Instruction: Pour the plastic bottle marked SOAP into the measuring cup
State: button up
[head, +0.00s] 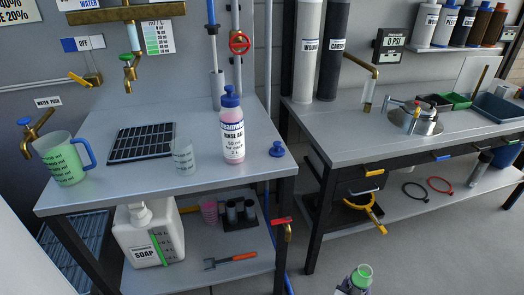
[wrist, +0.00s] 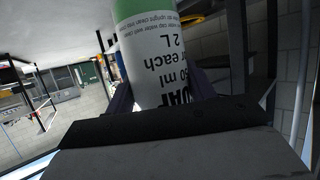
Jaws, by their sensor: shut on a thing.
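The white plastic jug marked SOAP (head: 155,232) stands upright on the lower shelf of the left bench, with a green strip on its front. A small clear cup with faint markings (head: 183,158) stands on the bench top. A larger green jug with measuring marks and a blue handle (head: 62,165) stands at the bench's left. My gripper (wrist: 170,92) is shut on a different bottle (wrist: 165,62), green and white-labelled, with "50 ml each" and "2 L" upside down in the wrist view.
A pink cup (head: 208,208), a black rack (head: 240,217) and a fork tool (head: 230,261) share the shelf. Brass taps overhang the left side.

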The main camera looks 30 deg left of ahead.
aim_at(182, 150)
jog(key=u, duration=0.7)
jog(key=i+u, duration=0.3)
jog(key=u, duration=0.15)
jog(key=i+l, duration=0.1)
jog(key=i, duration=0.6)
jog(key=k+l, duration=0.15)
jog(key=k, duration=1)
jog(key=j+z, duration=0.05)
